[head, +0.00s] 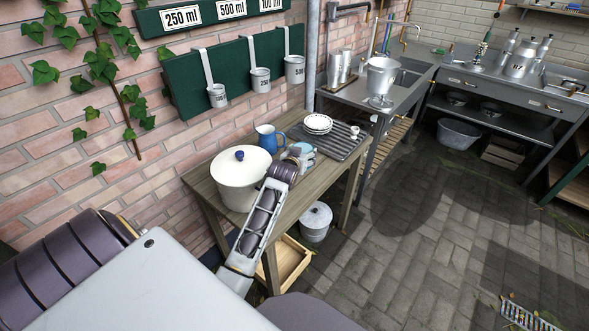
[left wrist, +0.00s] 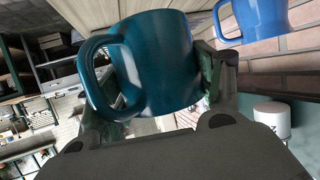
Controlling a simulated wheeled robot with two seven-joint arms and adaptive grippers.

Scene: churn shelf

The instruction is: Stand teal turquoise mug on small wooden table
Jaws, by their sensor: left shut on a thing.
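The teal turquoise mug (left wrist: 160,62) fills the middle of the left wrist view, its handle to the left. My left gripper (left wrist: 155,85) is shut on it, a finger on each side of its body. In the head view my left gripper (head: 301,154) is over the small wooden table (head: 314,182), right of the white lidded pot and in front of the blue jug. The mug is mostly hidden there behind the gripper. I cannot tell whether it touches the tabletop. My right gripper is not in view.
The white pot (head: 238,178) with a blue knob stands on the table's left part. The blue jug (head: 267,138) is close behind my gripper. Stacked plates (head: 318,123) and a ribbed drainer (head: 338,143) take the far right. Bare wood shows along the front edge.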

